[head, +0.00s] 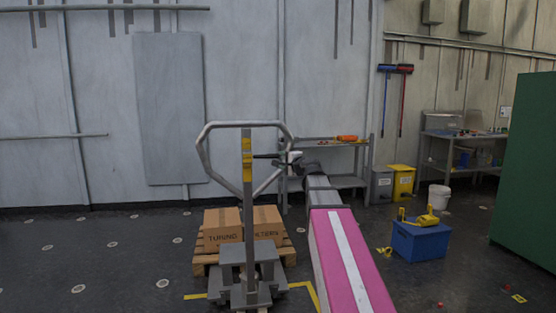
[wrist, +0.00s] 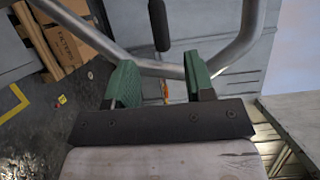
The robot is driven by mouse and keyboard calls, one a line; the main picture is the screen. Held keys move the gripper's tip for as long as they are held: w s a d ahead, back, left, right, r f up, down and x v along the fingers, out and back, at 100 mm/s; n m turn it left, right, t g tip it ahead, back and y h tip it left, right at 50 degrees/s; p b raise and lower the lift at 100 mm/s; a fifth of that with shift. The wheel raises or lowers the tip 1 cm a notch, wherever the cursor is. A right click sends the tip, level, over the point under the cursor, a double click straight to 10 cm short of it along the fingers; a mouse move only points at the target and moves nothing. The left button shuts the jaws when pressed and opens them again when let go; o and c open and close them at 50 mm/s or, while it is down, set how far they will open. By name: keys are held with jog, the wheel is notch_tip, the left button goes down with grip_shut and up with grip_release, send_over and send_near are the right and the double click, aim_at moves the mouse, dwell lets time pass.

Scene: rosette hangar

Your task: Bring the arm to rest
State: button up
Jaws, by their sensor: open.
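My arm (head: 345,255), with its pink and white link, stretches forward from the lower right of the head view. My gripper (head: 272,157) is at its far end, small in the head view, by the right side of the pallet truck's looped handle (head: 208,133). In the wrist view my gripper (wrist: 161,65) shows two green-padded fingers set wide apart, with nothing held between them. The grey handle tube (wrist: 225,62) runs behind and beyond the fingers. I cannot tell whether they touch it.
The pallet truck (head: 248,283) stands before a pallet with cardboard boxes (head: 222,228). A metal shelf table (head: 345,181) stands behind my gripper. A blue box (head: 420,243) with yellow items, a white bucket (head: 439,197) and a green panel (head: 528,165) are at right. Floor at left is clear.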

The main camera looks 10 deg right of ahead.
jog(key=shift+v, duration=1.1)
jog(key=s+a+f+n+g+h, duration=0.1)
jog(key=s+a+f+n+g, duration=0.15)
jog(key=f, duration=0.75)
jog(key=s+a+f+n+g, duration=0.2)
jog(key=s+f+n+g, duration=0.15)
jog(key=f, duration=0.65)
jog(key=s+a+f+n+g+h, duration=0.1)
jog(key=s+a+f+n+g, duration=0.15)
jog(key=f, duration=0.75)
jog(key=s+d+f+n+g+h, duration=0.1)
jog(key=s+f+n+g+h, duration=0.3)
jog(key=s+f, duration=1.4)
jog(key=n+g, duration=0.1)
jog(key=g, duration=0.3)
jog(key=shift+s+d+f+h, duration=0.3)
jog(key=shift+d+h, duration=0.1)
